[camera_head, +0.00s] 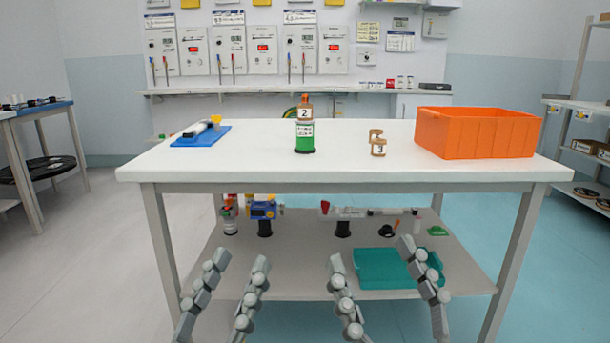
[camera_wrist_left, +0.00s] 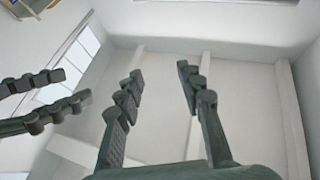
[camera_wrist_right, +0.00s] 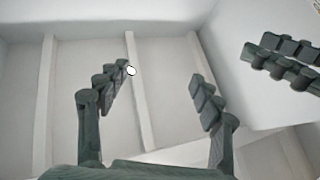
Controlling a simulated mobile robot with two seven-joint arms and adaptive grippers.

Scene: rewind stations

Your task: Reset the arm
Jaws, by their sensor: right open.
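My left gripper (camera_head: 236,268) is in the lower middle of the head view, in front of the white table. Its fingers are apart with nothing between them, as the left wrist view (camera_wrist_left: 158,85) also shows. My right gripper (camera_head: 371,260) is to its right, also in front of the table, open and empty; its spread fingers show in the right wrist view (camera_wrist_right: 160,85). Both grippers point upward. Neither touches any object.
The white table (camera_head: 240,165) bears a blue board (camera_head: 190,140), a green cylinder (camera_head: 305,136) topped by a brown piece labelled 2 (camera_head: 305,110), a brown piece labelled 3 (camera_head: 378,144) and an orange bin (camera_head: 475,135). A lower shelf (camera_head: 290,262) holds a teal tray (camera_head: 375,268) and several tools.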

